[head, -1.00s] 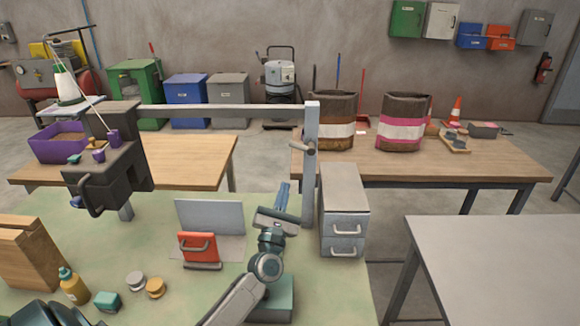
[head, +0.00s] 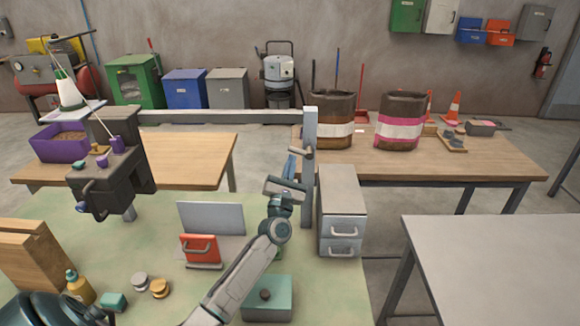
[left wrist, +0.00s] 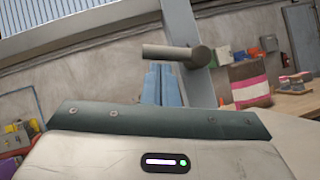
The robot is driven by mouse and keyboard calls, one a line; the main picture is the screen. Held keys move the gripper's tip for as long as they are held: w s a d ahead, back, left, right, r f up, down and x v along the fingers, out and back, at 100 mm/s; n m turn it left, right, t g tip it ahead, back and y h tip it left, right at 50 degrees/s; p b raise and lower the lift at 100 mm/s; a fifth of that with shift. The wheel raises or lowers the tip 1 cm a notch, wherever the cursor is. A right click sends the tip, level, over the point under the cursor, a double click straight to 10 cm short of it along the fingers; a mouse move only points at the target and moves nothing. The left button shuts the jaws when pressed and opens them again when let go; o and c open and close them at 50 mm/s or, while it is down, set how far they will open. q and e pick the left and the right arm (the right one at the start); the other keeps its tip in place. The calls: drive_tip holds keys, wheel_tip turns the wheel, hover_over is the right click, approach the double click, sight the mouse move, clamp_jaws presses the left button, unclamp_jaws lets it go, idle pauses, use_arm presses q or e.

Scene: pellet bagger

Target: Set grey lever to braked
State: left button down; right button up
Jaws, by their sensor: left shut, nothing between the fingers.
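The grey lever (head: 300,153) is a short stub with a round hub on the grey upright post (head: 309,190). It points left, roughly level, in the head view. The lever also shows in the left wrist view (left wrist: 172,52), just above and beyond the fingertips. My left gripper (head: 290,162) is shut and empty, with its blue fingers just below the lever. In the left wrist view the closed fingers (left wrist: 161,82) are side by side below the lever's bar. I cannot tell whether they touch it. My right gripper is not in view.
A grey drawer unit (head: 341,210) stands right of the post. A crossbar (head: 220,117) runs left from the post to a dark machine head (head: 110,175).

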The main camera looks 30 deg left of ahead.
use_arm(q)
drive_tip(key=shift+r+m+h, duration=0.15)
drive_tip(key=shift+m+h, duration=0.25)
drive_tip(key=shift+m, duration=0.1)
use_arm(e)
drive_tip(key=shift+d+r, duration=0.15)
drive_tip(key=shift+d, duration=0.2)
